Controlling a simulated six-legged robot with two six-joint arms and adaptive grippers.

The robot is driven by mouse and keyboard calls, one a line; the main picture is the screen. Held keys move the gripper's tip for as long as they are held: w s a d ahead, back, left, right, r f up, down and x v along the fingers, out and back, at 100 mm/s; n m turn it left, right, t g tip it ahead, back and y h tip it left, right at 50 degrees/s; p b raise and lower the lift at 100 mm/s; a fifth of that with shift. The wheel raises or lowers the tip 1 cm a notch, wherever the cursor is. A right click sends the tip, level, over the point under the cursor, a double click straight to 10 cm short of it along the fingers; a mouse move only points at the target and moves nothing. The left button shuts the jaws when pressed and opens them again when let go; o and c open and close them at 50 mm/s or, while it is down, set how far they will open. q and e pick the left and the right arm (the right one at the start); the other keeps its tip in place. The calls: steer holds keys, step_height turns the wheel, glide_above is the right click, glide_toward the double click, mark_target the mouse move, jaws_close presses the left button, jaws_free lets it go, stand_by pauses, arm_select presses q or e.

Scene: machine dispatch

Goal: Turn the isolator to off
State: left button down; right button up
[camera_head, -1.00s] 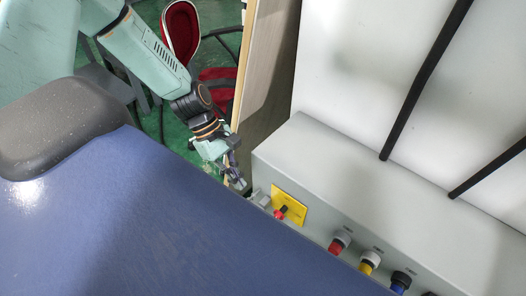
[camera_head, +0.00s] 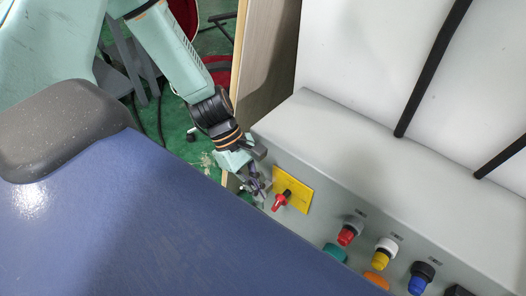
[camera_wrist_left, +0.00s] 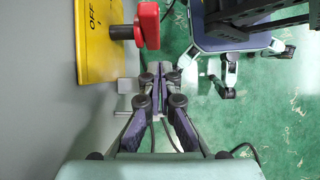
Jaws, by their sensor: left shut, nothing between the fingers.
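The isolator is a yellow plate (camera_head: 303,197) with a red handle (camera_head: 280,202) on a dark shaft, on the front of the grey control box. The left wrist view shows the yellow plate (camera_wrist_left: 97,40) with the letters OFF, and the red handle (camera_wrist_left: 147,24) standing out from it. My left gripper (camera_head: 263,190) is just left of the handle, shut and empty. In the left wrist view, its closed fingers (camera_wrist_left: 159,72) point toward the handle, with a small gap between them. My right gripper is not in view.
Right of the isolator, the grey box (camera_head: 340,150) carries a red (camera_head: 346,236), a yellow (camera_head: 382,258) and a blue button (camera_head: 418,284). A wooden panel edge (camera_head: 240,85) stands behind my left arm.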

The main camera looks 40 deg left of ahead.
arm_select(q)
steer(key=shift+d+f+b, duration=0.2)
steer(key=shift+d+b, duration=0.45)
steer(key=shift+d, duration=0.3)
steer(key=shift+s+r, duration=0.1)
steer(key=shift+s, duration=0.05)
steer(key=shift+d+f+h+b, duration=0.3)
steer(key=shift+f+h+b, duration=0.25)
steer(key=shift+h+b, duration=0.3)
steer(key=shift+s+r, duration=0.1)
